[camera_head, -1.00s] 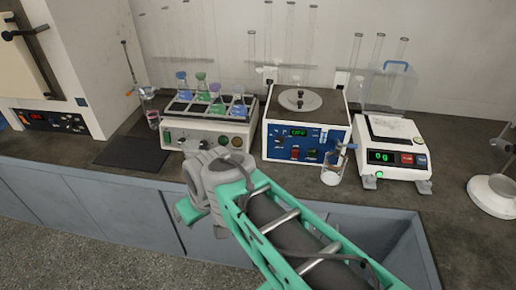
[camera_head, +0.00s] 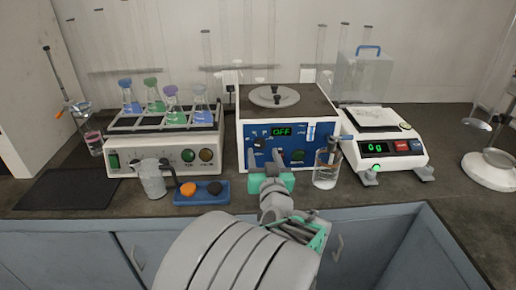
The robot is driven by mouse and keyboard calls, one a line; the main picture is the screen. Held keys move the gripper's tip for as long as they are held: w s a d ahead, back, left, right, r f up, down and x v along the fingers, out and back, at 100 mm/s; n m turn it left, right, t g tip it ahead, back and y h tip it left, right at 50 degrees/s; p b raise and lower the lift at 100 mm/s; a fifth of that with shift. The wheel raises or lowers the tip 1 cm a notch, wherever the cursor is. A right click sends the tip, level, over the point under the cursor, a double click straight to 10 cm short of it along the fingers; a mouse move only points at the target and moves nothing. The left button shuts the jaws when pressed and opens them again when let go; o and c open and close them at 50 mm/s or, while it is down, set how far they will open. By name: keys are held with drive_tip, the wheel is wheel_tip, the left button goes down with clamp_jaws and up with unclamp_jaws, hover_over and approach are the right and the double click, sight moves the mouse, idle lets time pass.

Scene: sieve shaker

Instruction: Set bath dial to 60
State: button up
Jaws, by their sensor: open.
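The bath appears to be the white box (camera_head: 311,101) with a blue front panel (camera_head: 318,144) and a round lid on top. Its green display (camera_head: 281,131) reads OFF. A small dark knob (camera_head: 259,143), which may be the dial, sits at the panel's left; its setting is too small to read. A green round control (camera_head: 298,156) sits lower right on the panel. My gripper (camera_head: 268,176), with teal parts, is just in front of the panel's lower left, below the knob. It is open and hides the panel's lower edge. Contact with the panel cannot be told.
A glass beaker (camera_head: 325,170) stands close right of my gripper. A shaker (camera_head: 193,141) with several flasks stands left, a balance (camera_head: 405,155) right. An opening shows under the bench's right.

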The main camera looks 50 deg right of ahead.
sight(260, 146)
drive_tip(key=x, duration=0.4)
clamp_jaws()
idle(0.5)
